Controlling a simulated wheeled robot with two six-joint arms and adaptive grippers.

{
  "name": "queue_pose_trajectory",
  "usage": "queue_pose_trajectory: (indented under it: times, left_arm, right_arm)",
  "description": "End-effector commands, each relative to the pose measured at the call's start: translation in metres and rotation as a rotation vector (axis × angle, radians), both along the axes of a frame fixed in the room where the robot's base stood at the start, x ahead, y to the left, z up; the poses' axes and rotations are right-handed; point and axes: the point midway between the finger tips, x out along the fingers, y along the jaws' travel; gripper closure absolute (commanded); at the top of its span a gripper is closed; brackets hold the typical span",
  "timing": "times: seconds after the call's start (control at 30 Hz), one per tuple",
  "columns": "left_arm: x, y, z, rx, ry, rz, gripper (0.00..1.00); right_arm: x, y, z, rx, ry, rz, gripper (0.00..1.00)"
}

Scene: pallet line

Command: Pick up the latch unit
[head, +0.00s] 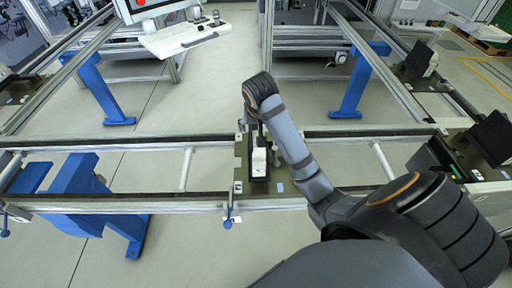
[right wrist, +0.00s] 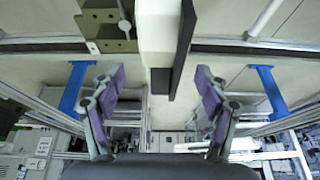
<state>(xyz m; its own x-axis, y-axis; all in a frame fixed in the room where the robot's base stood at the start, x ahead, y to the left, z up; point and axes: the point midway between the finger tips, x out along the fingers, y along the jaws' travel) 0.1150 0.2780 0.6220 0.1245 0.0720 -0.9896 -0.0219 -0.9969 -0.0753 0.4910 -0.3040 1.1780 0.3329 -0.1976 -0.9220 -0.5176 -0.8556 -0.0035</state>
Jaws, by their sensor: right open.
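The latch unit appears to be the white block with a dark side (head: 259,160), standing on an olive plate (head: 240,172) at the middle of the rail line in the head view. In the right wrist view the white block (right wrist: 157,25) comes in from the top centre, with a dark strip along its right side. My right gripper (right wrist: 159,88) is open, its purple-padded fingers wide apart. The block's lower end shows ahead of the gap between them, and nothing is gripped. In the head view my right wrist hangs just behind the block and mostly hides the gripper. My left gripper is not in view.
Metal rails (head: 130,207) run left and right of the plate, with blue supports (head: 70,185) at left. A monitor and white keyboard shelf (head: 185,37) stand at the back. Dark units (head: 490,138) sit on the right-hand rails. Open floor shows between the rails.

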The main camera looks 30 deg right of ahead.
Motion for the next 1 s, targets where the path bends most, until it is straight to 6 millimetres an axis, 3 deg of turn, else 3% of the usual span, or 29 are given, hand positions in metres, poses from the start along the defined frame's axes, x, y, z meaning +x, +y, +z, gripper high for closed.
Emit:
queue_pose_trajectory:
  times: [0.03, 0.1, 0.2, 0.27, 0.37, 0.43, 0.53, 0.7, 0.8, 0.93, 1.0]
  left_arm:
    - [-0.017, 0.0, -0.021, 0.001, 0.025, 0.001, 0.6]
    - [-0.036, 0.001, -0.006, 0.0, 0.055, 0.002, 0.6]
    - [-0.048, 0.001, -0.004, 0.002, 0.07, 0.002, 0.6]
    - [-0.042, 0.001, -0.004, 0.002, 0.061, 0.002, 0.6]
    - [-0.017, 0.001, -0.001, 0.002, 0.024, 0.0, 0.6]
    - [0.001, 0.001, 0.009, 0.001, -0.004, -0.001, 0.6]
    - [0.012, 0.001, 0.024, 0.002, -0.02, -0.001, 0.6]
    - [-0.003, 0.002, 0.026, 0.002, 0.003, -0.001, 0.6]
    - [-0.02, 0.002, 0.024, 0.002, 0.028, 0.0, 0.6]
    - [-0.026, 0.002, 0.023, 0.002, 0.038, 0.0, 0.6]
    - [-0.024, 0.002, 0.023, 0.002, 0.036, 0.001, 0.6]
  right_arm:
    - [0.003, -0.002, -0.017, -0.001, -0.001, -0.001, 0.25]
    - [0.006, -0.004, -0.018, 0.0, 0.005, -0.001, 0.25]
    - [0.01, -0.006, -0.028, 0.0, 0.002, 0.0, 0.25]
    - [0.011, -0.007, -0.03, -0.001, 0.0, 0.0, 0.25]
    - [0.011, -0.007, -0.032, 0.0, 0.0, 0.0, 0.25]
    - [0.013, -0.009, -0.037, 0.0, 0.004, -0.001, 0.25]
    - [0.017, -0.012, -0.052, 0.0, 0.006, -0.001, 0.25]
    - [0.026, -0.017, -0.076, 0.0, 0.001, 0.0, 0.25]
    - [0.027, -0.018, -0.08, -0.001, -0.001, 0.0, 0.25]
    - [0.027, -0.017, -0.08, -0.001, -0.001, 0.0, 0.25]
    - [0.027, -0.017, -0.08, -0.001, -0.001, 0.0, 0.34]
